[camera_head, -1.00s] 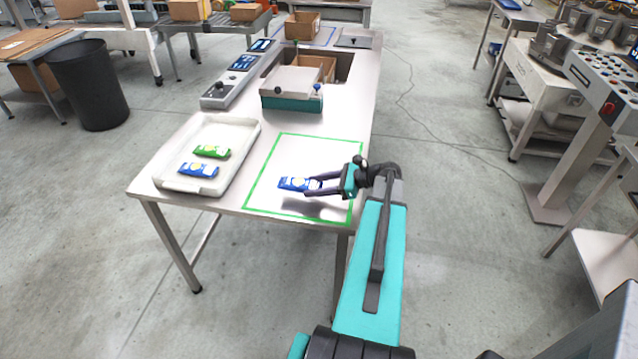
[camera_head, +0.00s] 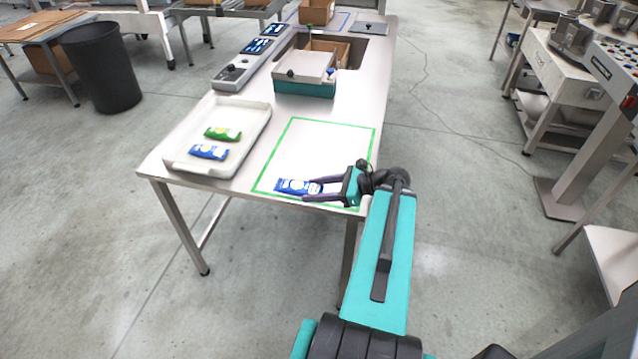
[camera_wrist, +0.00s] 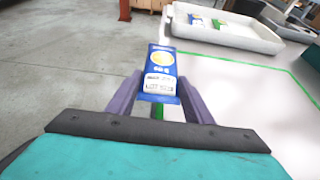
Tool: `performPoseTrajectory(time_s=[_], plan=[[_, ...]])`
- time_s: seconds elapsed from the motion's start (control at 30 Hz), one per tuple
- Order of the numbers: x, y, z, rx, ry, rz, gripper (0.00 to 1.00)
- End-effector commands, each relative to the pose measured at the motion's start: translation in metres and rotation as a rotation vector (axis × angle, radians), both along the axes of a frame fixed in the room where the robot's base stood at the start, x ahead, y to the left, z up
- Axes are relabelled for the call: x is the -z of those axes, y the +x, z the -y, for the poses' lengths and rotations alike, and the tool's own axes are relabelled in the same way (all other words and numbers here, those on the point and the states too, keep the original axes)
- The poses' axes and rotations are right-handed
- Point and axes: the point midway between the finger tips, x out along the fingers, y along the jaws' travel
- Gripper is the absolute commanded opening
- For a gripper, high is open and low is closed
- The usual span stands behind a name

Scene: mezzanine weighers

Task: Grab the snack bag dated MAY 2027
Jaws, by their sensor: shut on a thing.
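My gripper (camera_head: 318,189) is shut on a blue snack bag (camera_head: 290,186) with a white and yellow face, near the front edge of the green-outlined area. In the wrist view the blue bag (camera_wrist: 161,70) sits between the two purple fingers of my gripper (camera_wrist: 160,98). A white label on it carries print; I can make out a line like "LOT" but cannot read the date surely. Another blue bag (camera_head: 208,152) and a green bag (camera_head: 223,134) lie in the white tray (camera_head: 262,117) to the left; their dates are too small to read.
The steel table's green outline (camera_head: 335,123) encloses mostly bare surface. A teal-based box with a pale lid (camera_head: 304,68) and a grey control panel (camera_head: 238,73) stand farther back. A black bin (camera_head: 102,67) stands on the floor to the left.

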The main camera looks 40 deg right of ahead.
Motion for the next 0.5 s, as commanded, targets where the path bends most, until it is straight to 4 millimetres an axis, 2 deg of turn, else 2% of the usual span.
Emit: performPoseTrajectory(time_s=[0.23,0.5], plan=[[-0.004,-0.006,-0.013,0.0,0.0,0.0,0.24],[-0.002,-0.007,-0.013,-0.005,0.002,0.001,0.24]])
